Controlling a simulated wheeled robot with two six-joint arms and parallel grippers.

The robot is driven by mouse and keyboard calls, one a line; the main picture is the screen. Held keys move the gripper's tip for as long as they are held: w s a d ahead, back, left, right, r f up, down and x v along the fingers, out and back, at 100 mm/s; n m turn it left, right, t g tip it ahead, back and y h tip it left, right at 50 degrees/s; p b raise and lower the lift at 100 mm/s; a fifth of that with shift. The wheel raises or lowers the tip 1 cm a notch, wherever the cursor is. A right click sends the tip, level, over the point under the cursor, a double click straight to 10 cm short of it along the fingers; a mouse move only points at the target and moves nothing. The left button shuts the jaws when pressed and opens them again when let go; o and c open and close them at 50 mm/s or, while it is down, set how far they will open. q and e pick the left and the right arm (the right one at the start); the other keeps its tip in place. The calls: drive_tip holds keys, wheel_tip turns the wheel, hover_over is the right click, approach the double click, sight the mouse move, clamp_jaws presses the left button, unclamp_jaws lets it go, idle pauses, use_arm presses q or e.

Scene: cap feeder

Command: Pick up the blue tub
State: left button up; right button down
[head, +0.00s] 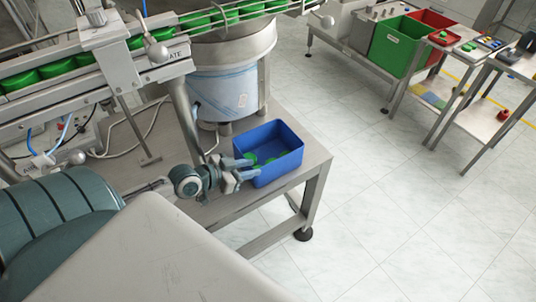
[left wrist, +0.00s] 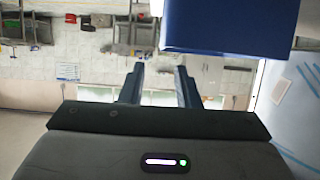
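The blue tub (head: 282,166) stands upright on the grey metal table at its right corner, with a few green caps (head: 268,159) inside. My left gripper (head: 250,168) is at the tub's near left side, fingers pointing toward it. In the left wrist view the two fingers (left wrist: 160,68) are apart with nothing between them. The blue tub (left wrist: 230,25) fills the upper right there, just past the right fingertip. I cannot tell whether a finger touches the tub. My right gripper is not in view.
The feeder bowl (head: 228,85) stands on the metal table (head: 240,220) behind the tub, with a conveyor of green caps (head: 60,68) at upper left. A green bin (head: 395,45) and a red bin (head: 432,18) are far right. Open tiled floor lies right of the table.

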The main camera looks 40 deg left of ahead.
use_arm(q)
drive_tip(key=x, duration=0.3)
drive_tip(key=p+x, duration=0.1)
drive_tip(key=x, duration=0.2)
drive_tip(key=r+x, duration=0.1)
drive_tip(key=x, duration=0.3)
drive_tip(key=shift+w+a+f, duration=0.1)
drive_tip(key=shift+w, duration=0.25)
drive_tip(key=shift+w+f, duration=0.15)
drive_tip(key=c, duration=0.5)
clamp_jaws()
idle(0.4)
